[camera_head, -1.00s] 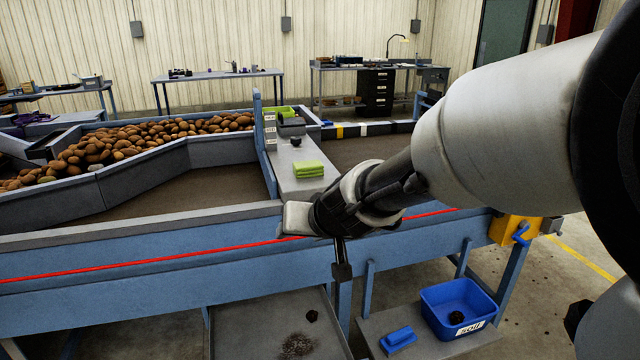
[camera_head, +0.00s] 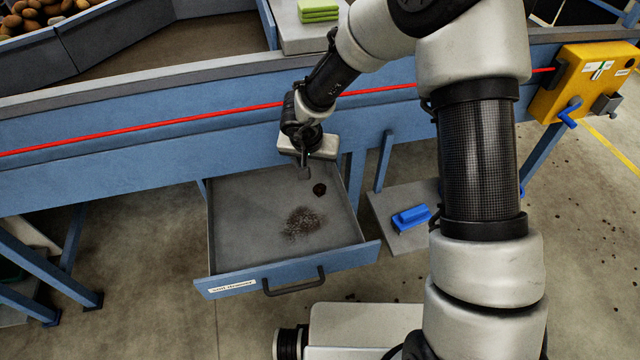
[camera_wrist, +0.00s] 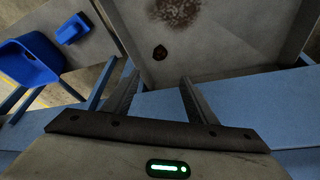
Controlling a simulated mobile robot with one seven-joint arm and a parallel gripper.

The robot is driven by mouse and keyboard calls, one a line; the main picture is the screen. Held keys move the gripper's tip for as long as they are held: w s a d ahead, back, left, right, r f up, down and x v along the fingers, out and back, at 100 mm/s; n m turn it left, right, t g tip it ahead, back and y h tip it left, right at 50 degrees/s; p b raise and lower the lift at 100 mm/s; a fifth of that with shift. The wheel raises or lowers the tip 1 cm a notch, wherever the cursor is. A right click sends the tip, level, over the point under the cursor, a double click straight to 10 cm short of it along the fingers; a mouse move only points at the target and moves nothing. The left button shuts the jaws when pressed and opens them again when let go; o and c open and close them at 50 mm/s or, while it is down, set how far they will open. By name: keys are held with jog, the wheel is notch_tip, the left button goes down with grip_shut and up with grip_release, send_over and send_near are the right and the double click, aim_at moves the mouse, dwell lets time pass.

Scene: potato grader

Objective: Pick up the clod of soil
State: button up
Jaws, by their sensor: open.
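The clod of soil (camera_head: 319,189) is a small dark brown lump lying on the floor of the open grey drawer (camera_head: 235,235), toward its right rear. It also shows in the wrist view (camera_wrist: 160,53), beyond my fingertips and between their lines. My gripper (camera_head: 306,168) is above the rear of the drawer, pointing down, just behind and left of the clod in the head view. In the wrist view my two fingers (camera_wrist: 158,82) are spread apart with nothing between them, and the clod is apart from them.
A patch of loose soil (camera_head: 300,225) lies in front of the clod. The drawer has raised walls and a front handle (camera_head: 293,282). The blue machine frame (camera_head: 130,150) rises behind. A blue brush-like block (camera_head: 411,217) sits on a side shelf; a blue bin (camera_wrist: 28,60) shows in the wrist view.

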jog(key=b, duration=0.5)
send_over(319, 187)
jog(key=s, duration=0.2)
jog(key=f, duration=1)
jog(key=shift+a+f, duration=0.15)
jog(key=shift+a, duration=0.05)
jog(key=b+x, duration=0.2)
jog(key=x, duration=0.2)
jog(key=shift+s+f+b, duration=0.2)
jog(key=shift+f+b, duration=0.05)
jog(key=shift+b, duration=0.15)
jog(key=shift+w+f, duration=0.25)
jog(key=shift+f, duration=0.1)
jog(key=shift+r, duration=0.1)
jog(key=shift+c, duration=0.3)
jog(key=c, duration=1.1)
